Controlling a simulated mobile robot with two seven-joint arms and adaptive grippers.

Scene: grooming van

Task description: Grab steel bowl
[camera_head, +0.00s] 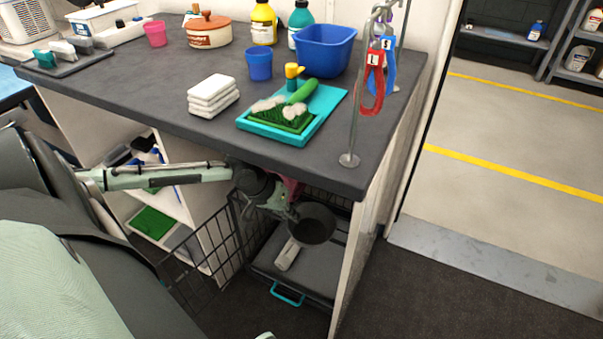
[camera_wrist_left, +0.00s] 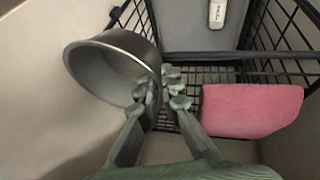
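The steel bowl (camera_head: 312,224) is grey and round, below the right end of the counter in the head view. In the left wrist view the bowl (camera_wrist_left: 112,68) is tilted, its opening facing the lower left. My left gripper (camera_head: 288,212) reaches in under the counter edge. The bowl appears held up above the things below. My right gripper does not show clearly.
A black wire basket (camera_head: 190,262) stands under the counter (camera_head: 160,85). A pink cloth or block (camera_wrist_left: 252,110) lies beside the gripper. A grey case (camera_head: 300,272) with a teal handle is below. A white side panel (camera_head: 362,240) closes the right side.

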